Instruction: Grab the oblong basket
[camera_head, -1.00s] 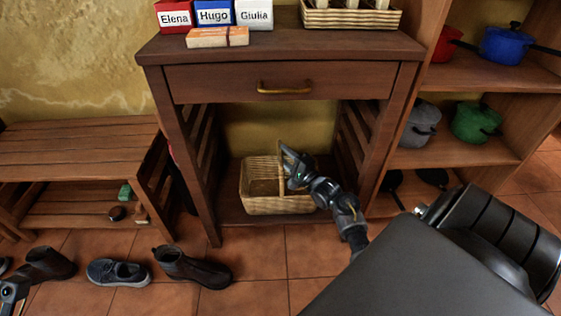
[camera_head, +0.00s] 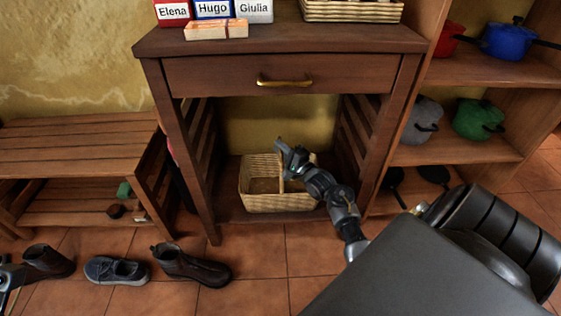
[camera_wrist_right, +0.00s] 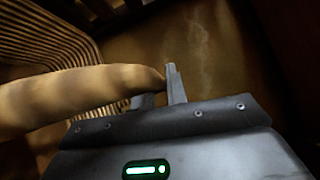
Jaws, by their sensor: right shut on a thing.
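The oblong wicker basket (camera_head: 275,203) sits on the low shelf of the wooden console, under the drawer. Its handle arches over the middle. My right gripper (camera_head: 283,149) reaches in from the right and is shut on the handle near its top. In the right wrist view the thick tan handle (camera_wrist_right: 70,95) runs in from the left to the right gripper's fingers (camera_wrist_right: 160,90), and part of it is hidden by the gripper body. My left gripper (camera_head: 8,278) shows only in part at the lower left edge; its jaws cannot be made out.
The console's drawer (camera_head: 280,75) lies above the basket, with slatted sides left and right of it. Shoes (camera_head: 190,264) stand on the tiled floor beside a slatted bench (camera_head: 80,145). Shelves with pots (camera_head: 478,119) are at right.

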